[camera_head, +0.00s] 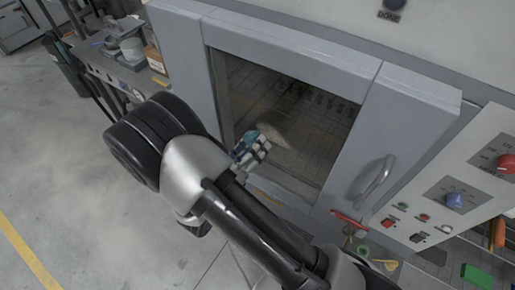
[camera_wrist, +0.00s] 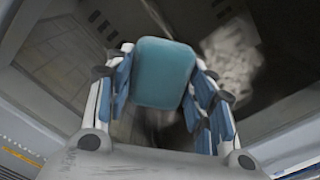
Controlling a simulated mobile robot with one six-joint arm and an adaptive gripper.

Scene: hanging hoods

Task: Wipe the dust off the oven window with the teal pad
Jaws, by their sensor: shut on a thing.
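The oven window (camera_head: 310,130) is a dark tilted pane in a grey door frame. A pale dust smear (camera_head: 268,128) lies on its lower left part, and it shows as a whitish patch (camera_wrist: 230,52) right of the pad in the wrist view. My gripper (camera_head: 252,148) is at the window's lower left, just below the smear. It is shut on the teal pad (camera_wrist: 163,72), which sits between the blue-lined fingers. In the head view, only a bit of teal shows at the gripper. I cannot tell whether the pad touches the glass.
A door handle (camera_head: 376,182) sticks out right of the window. A control panel (camera_head: 450,205) with red and blue knobs is farther right. A cluttered shelf (camera_head: 110,60) stands at the left. The floor (camera_head: 60,160) at left is clear.

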